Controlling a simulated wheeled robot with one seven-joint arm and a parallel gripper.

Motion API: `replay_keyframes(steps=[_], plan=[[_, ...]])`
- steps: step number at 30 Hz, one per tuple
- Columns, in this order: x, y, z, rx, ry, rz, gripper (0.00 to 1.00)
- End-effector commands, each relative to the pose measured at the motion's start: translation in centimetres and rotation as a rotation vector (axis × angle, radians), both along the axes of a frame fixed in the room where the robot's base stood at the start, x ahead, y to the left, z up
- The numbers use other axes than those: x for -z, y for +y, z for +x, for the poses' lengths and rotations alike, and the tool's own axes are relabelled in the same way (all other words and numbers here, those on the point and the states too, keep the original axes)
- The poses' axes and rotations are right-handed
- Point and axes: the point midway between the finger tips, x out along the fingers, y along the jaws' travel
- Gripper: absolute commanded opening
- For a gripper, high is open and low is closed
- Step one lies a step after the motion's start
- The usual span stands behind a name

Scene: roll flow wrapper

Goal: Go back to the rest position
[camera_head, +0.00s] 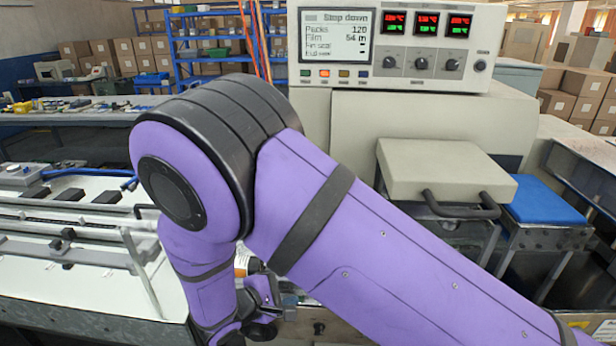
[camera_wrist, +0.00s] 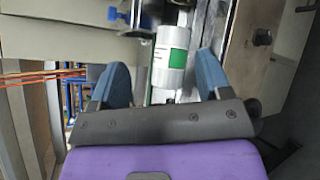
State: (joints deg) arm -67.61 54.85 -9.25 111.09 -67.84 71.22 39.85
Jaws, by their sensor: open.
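In the wrist view my gripper (camera_wrist: 164,68) is open, with its two blue-grey fingers spread apart. A white roll with a green band (camera_wrist: 172,48) shows in the gap between the fingers, and neither finger appears to touch it. How far it lies beyond the fingertips I cannot tell. In the head view my purple arm crosses the foreground and bends down at the lower left; my fingers are hidden there.
The wrapper's display panel (camera_head: 336,38) reads "Stop down". A beige cover with a black handle (camera_head: 440,170) and a blue pad (camera_head: 547,198) stand at the right. A white bench with rails (camera_head: 75,285) lies at the left. Metal machine parts (camera_wrist: 232,50) flank the roll.

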Motion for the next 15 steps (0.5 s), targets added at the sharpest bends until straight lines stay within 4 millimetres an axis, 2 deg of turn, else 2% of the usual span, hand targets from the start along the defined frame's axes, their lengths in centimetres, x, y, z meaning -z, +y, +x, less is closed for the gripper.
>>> replay_keyframes(steps=[1,6,15], plan=[[-1.9,-1.2,0.7,0.052,0.011,0.034,0.71],[-6.9,-5.3,2.1,0.21,0.057,0.138,0.71],[-15.0,-12.9,2.5,0.452,0.126,0.351,0.71]])
